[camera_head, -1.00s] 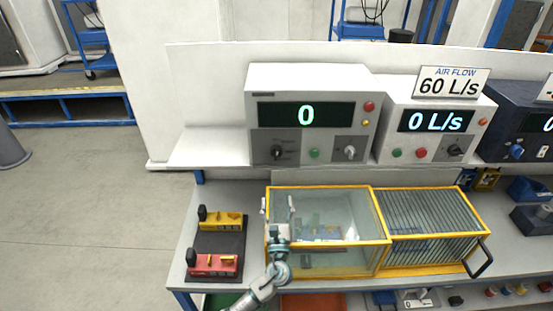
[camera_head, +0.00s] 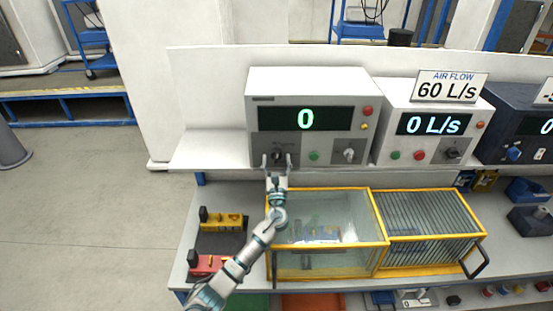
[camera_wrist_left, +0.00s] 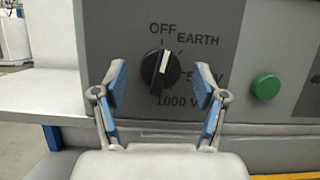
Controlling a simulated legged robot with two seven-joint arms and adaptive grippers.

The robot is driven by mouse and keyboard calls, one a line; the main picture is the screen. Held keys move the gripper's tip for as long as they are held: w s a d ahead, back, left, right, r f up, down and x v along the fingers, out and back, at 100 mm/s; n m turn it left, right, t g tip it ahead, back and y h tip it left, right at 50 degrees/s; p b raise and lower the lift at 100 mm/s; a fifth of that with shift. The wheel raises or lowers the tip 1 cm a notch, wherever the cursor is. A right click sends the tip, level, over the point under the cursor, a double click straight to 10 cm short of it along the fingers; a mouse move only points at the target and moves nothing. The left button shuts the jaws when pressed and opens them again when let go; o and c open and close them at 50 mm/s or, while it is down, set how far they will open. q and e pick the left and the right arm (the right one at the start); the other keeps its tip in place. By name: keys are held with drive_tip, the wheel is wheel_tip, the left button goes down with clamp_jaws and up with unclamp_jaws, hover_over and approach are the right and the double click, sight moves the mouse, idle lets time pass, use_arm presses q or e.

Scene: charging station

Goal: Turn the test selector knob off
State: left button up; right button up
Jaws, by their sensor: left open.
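The test selector knob is a black round knob (camera_wrist_left: 161,71) with a white pointer line, on the grey front panel of the left instrument (camera_head: 262,98). In the left wrist view, labels OFF, EARTH, a partly covered label and 1000 V stand around it. The pointer line points nearly straight up, tilted slightly right, between OFF and EARTH. My left gripper (camera_head: 277,161) is open, with a blue-padded finger (camera_wrist_left: 160,87) on each side of the knob in the wrist view. The fingers appear apart from the knob; the exact depth is unclear. My right gripper is not in view.
A green button (camera_wrist_left: 266,86) is right of the knob. A second knob (camera_head: 349,155) and red button (camera_head: 368,107) share the panel. A yellow-framed glass box (camera_head: 322,218) is on the bench below. A shelf ledge (camera_head: 213,150) runs left of the instrument.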

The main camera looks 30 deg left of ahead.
use_arm(q)
drive_tip(key=shift+w+a+r, duration=0.15)
drive_tip(key=shift+w, duration=0.1)
drive_tip(key=c, duration=1.1)
drive_tip(key=shift+n+g+y+b, duration=0.3)
drive_tip(key=shift+n+y+b, duration=0.2)
drive_tip(key=shift+n+b, duration=0.5)
drive_tip(key=shift+c, duration=0.2)
drive_tip(key=shift+n+g+y, duration=0.3)
drive_tip(key=shift+n, duration=0.5)
drive_tip(key=o, duration=1.1)
